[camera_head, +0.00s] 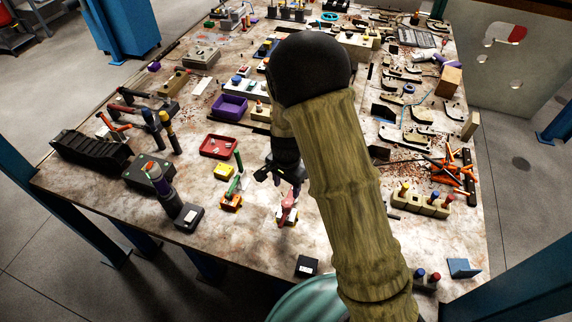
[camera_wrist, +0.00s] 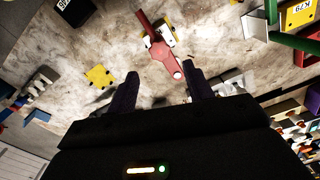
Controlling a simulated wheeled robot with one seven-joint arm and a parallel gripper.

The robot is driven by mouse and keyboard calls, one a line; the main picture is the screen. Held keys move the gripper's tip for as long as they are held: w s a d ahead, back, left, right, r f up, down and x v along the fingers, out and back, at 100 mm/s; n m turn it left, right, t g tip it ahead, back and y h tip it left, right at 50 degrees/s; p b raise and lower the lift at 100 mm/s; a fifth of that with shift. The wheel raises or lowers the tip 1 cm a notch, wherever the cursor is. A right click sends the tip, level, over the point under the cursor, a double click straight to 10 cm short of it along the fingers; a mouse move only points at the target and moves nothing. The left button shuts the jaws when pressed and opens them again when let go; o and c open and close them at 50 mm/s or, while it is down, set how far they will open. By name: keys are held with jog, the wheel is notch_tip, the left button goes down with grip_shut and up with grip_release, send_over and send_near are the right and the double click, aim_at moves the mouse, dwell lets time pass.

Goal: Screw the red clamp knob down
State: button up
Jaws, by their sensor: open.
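The red clamp knob (camera_head: 288,202) stands near the front of the marbled bench, on a small pale base with some yellow. In the wrist view the red part (camera_wrist: 164,53) is long, with a wider rounded section and a light round end pointing towards my gripper. My gripper (camera_head: 281,182) is over the bench just beside and above the knob. In the wrist view the two dark fingers of my gripper (camera_wrist: 159,84) are apart, with the red part's near end between or just beyond their tips. I see no finger contact.
A black block (camera_head: 307,266) sits at the front edge. Bare bench lies around the knob's front.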

notch_tip(320, 180, up, 10)
jog(key=b, duration=0.1)
dwell(0.6)
jog(key=s+d+r+n+t, duration=0.2)
jog(key=s+d+n, duration=0.5)
jog(key=s+d, duration=0.6)
jog(key=shift+d+r+n+t, duration=0.2)
jog(key=shift+d+n+t, duration=0.1)
jog(key=shift+n, duration=0.1)
